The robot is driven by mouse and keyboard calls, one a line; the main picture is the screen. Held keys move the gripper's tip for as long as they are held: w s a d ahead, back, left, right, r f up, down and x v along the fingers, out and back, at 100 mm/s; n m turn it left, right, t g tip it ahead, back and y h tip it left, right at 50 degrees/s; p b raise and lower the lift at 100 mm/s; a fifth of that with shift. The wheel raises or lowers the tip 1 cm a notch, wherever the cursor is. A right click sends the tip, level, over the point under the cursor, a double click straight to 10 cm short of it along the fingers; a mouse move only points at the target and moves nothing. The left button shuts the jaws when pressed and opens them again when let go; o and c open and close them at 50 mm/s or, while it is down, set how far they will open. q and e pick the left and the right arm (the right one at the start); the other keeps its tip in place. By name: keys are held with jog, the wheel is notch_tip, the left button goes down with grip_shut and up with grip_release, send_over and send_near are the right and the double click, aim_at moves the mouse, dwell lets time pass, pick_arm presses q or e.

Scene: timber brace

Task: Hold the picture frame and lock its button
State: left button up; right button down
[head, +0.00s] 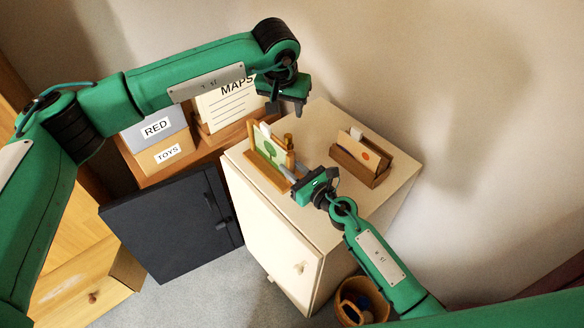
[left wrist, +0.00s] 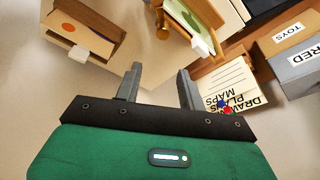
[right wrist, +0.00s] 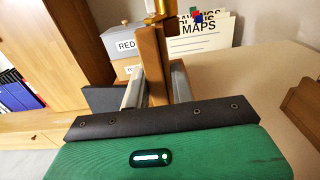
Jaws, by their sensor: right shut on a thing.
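The picture frame (head: 268,152), wooden with a green tree picture, stands upright on the cream cabinet. Its brass knob (head: 288,138) sits at the top of the right-hand post; it also shows in the left wrist view (left wrist: 162,33) and at the top edge of the right wrist view (right wrist: 162,8). My right gripper (head: 294,178) is shut on the frame's wooden post (right wrist: 155,65), below the brass piece. My left gripper (head: 284,110) is open and empty, above and behind the frame. In the left wrist view its fingers (left wrist: 157,85) are well apart.
A wooden holder (head: 372,178) with an orange-dot card stands right of the frame on the cream cabinet (head: 265,215). Behind left are RED and TOYS boxes (head: 158,130) and a MAPS folder (head: 222,103). A dark door (head: 170,225) stands left. A basket (head: 345,293) stands below.

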aim_at(288, 136)
pick_arm(q)
jog(key=shift+f, duration=4.4)
jog(key=c, duration=0.7)
jog(key=m+g+h, duration=0.1)
jog(key=m, duration=0.3)
jog(key=shift+w+a+m, duration=0.1)
jog(key=shift+m, duration=1.2)
jog(key=shift+h, duration=0.3)
